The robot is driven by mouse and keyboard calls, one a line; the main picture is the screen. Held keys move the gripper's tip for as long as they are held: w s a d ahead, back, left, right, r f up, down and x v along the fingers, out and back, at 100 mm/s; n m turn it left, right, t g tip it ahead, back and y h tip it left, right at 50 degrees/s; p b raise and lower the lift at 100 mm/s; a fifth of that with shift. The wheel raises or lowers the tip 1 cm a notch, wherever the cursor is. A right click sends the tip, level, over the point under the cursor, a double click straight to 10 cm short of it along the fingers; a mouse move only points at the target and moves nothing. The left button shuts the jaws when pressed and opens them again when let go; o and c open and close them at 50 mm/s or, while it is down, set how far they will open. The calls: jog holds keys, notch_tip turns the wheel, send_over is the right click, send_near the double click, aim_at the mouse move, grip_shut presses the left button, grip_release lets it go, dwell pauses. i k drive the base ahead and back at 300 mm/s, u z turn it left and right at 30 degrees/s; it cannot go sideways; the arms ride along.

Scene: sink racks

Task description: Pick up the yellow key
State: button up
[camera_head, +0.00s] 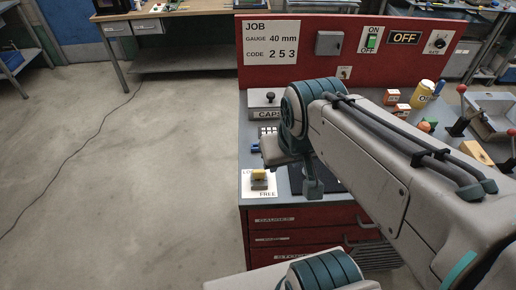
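The yellow key (259,175) is a small yellow block at the left front corner of the bench. It sits on a grey mount on a white plate (247,190) whose visible lettering reads "FREE", with the other label partly covered. My arm crosses from the lower right, and its end hangs over the bench to the right of the key. A teal part that looks like my gripper (313,188) points down over a dark mat (329,176), apart from the key. My arm hides most of it, so its opening does not show.
A red back panel (290,70) carries a job sign and switches.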

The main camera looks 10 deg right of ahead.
aim_at(257, 174)
jog(key=z, duration=0.05)
jog(key=k, duration=0.5)
jog(key=z, duration=1.05)
jog(key=i, duration=0.2)
jog(key=u, duration=1.3)
